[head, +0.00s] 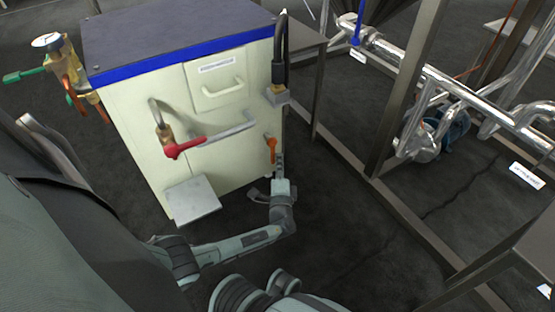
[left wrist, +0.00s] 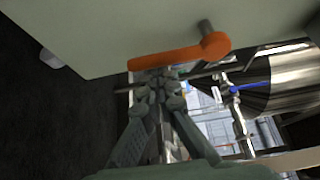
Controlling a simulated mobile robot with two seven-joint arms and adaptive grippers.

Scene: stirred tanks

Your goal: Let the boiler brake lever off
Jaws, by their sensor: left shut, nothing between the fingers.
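The boiler (head: 140,110) is a cream cabinet with a dark top and blue trim. An orange lever (head: 271,150) sits on its front at the lower right and hangs down from its pivot. In the left wrist view the orange lever (left wrist: 180,55) lies across the picture, with its round pivot end at the right. My left gripper (head: 279,163) is shut and empty, close to the orange lever's lower end. In the left wrist view its fingertips (left wrist: 162,84) are just below the lever; I cannot tell whether they touch it. My right gripper is not in view.
A red-handled tap (head: 183,147) and a grey bar handle (head: 235,130) stick out from the boiler front. A grey plate (head: 192,199) juts out low at the left. A metal frame with pipes (head: 440,85) stands at the right. Dark floor (head: 340,215) is clear between.

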